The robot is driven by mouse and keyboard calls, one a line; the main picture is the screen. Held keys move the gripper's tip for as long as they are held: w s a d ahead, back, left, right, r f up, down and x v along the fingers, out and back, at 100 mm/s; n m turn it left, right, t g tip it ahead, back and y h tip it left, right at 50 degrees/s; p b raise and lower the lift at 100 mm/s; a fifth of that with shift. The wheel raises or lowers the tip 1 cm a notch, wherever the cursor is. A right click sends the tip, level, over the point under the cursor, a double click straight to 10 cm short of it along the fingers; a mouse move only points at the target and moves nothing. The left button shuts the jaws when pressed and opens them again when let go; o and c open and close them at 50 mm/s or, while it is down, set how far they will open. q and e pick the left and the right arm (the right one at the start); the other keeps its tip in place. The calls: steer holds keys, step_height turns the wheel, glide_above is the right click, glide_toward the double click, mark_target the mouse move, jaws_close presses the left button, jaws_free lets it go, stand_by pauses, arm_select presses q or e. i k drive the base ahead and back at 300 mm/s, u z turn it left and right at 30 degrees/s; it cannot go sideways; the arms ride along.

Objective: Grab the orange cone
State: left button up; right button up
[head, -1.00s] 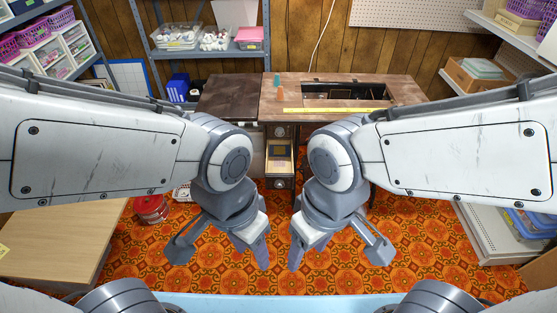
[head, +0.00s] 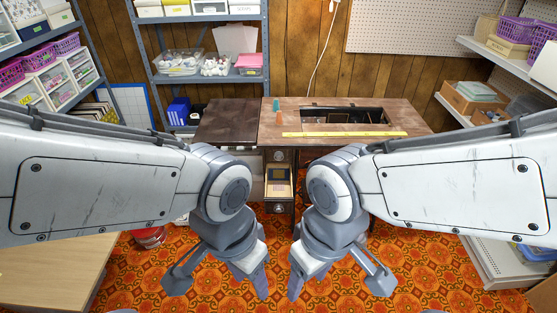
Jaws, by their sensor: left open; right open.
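A small orange cone (head: 278,117) stands on the brown wooden sewing table (head: 350,148), near its left part. A teal cone (head: 276,104) stands just behind it. My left gripper (head: 220,284) is open and empty, hanging over the carpet well in front of the table. My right gripper (head: 337,285) is also open and empty, hanging over the carpet to the right of the left one. Both are far from the cone and touch nothing.
A yellow ruler (head: 345,134) lies along the table in front of a rectangular opening (head: 345,116). A darker panel (head: 232,122) adjoins on the left. A wooden table (head: 50,270) stands at left, shelves (head: 208,78) behind. Patterned carpet (head: 278,265) lies clear below.

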mark_target(280, 121)
steer(key=k, duration=0.95)
steer(key=z, duration=0.5)
steer(key=i, duration=1.7)
steer(key=u, duration=0.8)
steer(key=i, duration=0.7)
steer(key=u, duration=0.5)
steer(key=i, duration=0.8)
steer(key=u, duration=0.05)
